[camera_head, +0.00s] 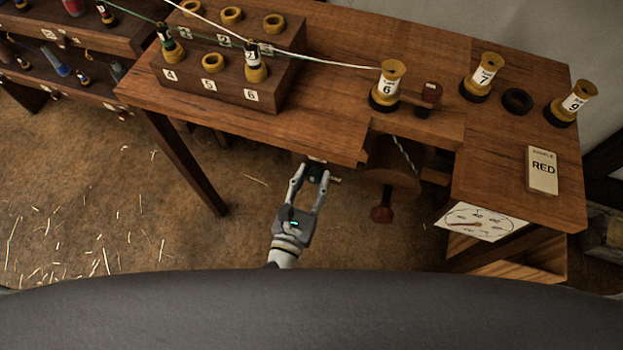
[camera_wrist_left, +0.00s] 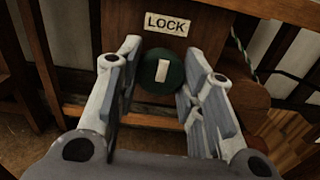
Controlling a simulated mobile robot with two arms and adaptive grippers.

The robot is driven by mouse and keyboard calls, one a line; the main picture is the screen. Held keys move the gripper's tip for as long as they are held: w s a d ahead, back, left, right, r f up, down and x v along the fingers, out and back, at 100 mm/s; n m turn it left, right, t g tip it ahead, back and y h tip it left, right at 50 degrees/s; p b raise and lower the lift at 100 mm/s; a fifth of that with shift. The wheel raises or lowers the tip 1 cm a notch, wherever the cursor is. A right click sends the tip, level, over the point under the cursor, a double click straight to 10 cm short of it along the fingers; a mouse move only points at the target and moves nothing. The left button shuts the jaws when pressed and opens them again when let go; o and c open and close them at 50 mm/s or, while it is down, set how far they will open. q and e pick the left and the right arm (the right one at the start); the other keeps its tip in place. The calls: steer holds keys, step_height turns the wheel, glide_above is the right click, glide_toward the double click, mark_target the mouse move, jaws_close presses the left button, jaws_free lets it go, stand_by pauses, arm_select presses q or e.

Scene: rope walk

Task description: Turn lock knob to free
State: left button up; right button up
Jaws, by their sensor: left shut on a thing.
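The lock knob (camera_wrist_left: 163,84) is a round dark green knob with a white bar on its face. It sits below a LOCK label (camera_wrist_left: 166,23) on a wooden panel. In the wrist view the white bar stands nearly upright, tilted slightly. The knob also shows in the head view (camera_head: 315,172), under the table's front edge and partly hidden. My left gripper (camera_head: 311,176) reaches under that edge with its fingers on either side of the knob, shut on it. In the wrist view the fingers of the left gripper (camera_wrist_left: 162,58) flank the knob. My right gripper is not in view.
The wooden table (camera_head: 330,110) overhangs the knob. A wooden drum (camera_head: 390,165) with a handle (camera_head: 381,214) is right of my gripper. The floor left is open.

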arm_select(q)
steer(key=m, duration=0.5)
steer(key=shift+p, duration=0.3)
steer(key=m+p, duration=0.1)
steer(key=m, duration=0.4)
steer(key=shift+m, duration=0.3)
steer(key=m+p, duration=0.2)
steer(key=m, duration=0.4)
steer(key=m+p, duration=0.1)
steer(key=m, duration=0.3)
steer(key=shift+m, duration=0.4)
